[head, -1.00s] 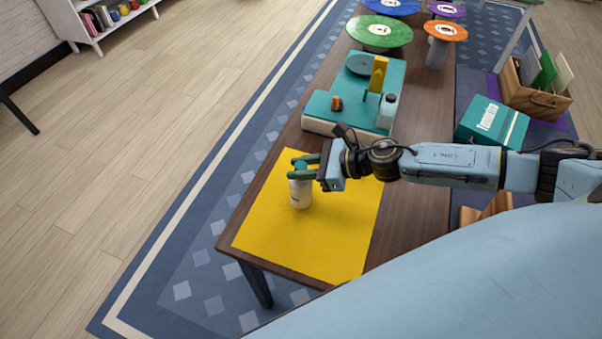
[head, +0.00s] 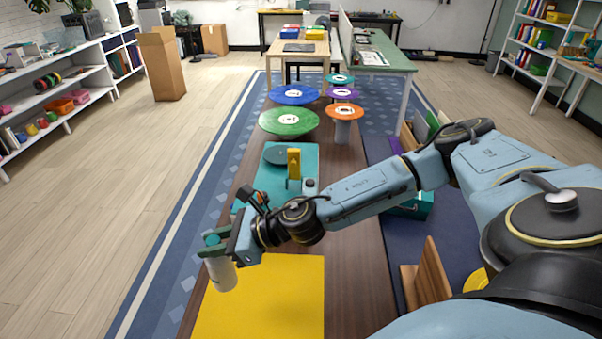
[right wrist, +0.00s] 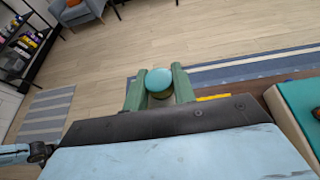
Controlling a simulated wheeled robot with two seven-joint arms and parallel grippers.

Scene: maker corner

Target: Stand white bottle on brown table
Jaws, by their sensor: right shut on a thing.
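The white bottle (head: 222,274) has a teal cap, which shows from above in the right wrist view (right wrist: 159,82). My right gripper (head: 212,245) is shut on the bottle near its top, with a green finger on each side of the cap (right wrist: 160,88). The bottle leans slightly in the head view, over the left part of the yellow mat (head: 275,300). Its base looks clear of the mat, but the height is hard to tell. The brown table (head: 352,275) lies under the mat, with bare wood to its right. My left gripper is out of view.
Behind the mat stands a teal-topped device (head: 268,182) with a yellow part. Beyond it are round discs, green (head: 290,122), blue (head: 295,94) and orange (head: 344,111). A wooden stand (head: 428,275) is right of the table. Open floor lies left.

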